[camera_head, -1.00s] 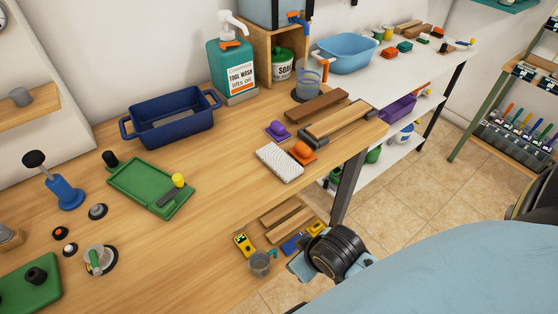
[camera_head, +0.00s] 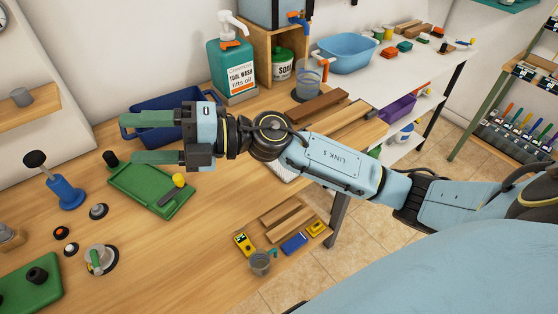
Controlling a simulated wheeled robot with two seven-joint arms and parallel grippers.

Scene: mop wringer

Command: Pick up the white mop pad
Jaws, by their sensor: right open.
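The white mop pad (camera_head: 286,174) lies on the wooden table, mostly hidden under my right forearm; only a pale edge shows. My right gripper (camera_head: 128,138) is open and empty, its two green-tipped fingers pointing left. It is well to the left of the pad, over the area between the blue basin and the green tray. My left gripper is not in view.
The dark blue basin (camera_head: 165,103) is partly behind my gripper. A green tray (camera_head: 122,184) with a yellow-ended tool lies below it. A teal soap bottle (camera_head: 232,68) stands at the back. Wooden blocks (camera_head: 322,105) lie at the table's right end.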

